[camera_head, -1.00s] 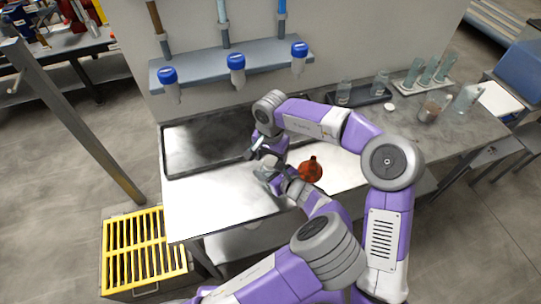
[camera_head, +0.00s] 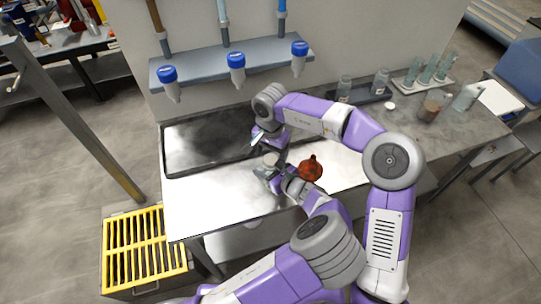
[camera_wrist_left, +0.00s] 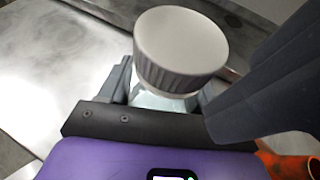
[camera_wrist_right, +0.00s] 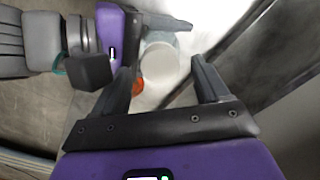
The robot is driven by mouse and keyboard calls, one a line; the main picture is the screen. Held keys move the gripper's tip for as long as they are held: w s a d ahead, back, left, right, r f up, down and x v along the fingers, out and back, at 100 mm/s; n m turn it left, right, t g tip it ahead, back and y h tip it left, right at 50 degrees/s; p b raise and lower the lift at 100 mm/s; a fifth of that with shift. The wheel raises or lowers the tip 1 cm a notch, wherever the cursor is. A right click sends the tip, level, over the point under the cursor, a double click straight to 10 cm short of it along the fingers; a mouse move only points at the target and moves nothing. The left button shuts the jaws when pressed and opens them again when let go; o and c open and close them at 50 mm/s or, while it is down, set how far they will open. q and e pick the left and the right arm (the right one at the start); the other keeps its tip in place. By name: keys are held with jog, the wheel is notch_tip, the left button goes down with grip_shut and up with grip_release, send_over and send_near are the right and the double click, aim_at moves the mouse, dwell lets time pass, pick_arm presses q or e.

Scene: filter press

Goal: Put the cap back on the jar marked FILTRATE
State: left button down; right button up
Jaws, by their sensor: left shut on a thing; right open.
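A clear jar (camera_wrist_left: 160,100) stands in my left gripper (camera_head: 268,172), which is shut on its body over the bright worktop. A pale grey ribbed cap (camera_wrist_left: 181,52) sits on the jar's mouth in the left wrist view, slightly tilted in the picture. How far it is seated cannot be told. The cap also shows in the right wrist view (camera_wrist_right: 160,66). My right gripper (camera_wrist_right: 161,84) is open, its two fingers apart on either side of the cap and jar. The jar's marking is not visible.
A red-brown flask (camera_head: 311,170) stands close to the right of the jar. A dark shallow tray (camera_head: 195,148) lies behind. Blue-capped bottles hang from a shelf (camera_head: 205,68) above. Glassware and a small white disc (camera_head: 390,106) are farther right. The worktop's front left is clear.

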jog(key=shift+r, duration=1.55)
jog(key=o, duration=0.5)
jog(key=shift+f, duration=0.1)
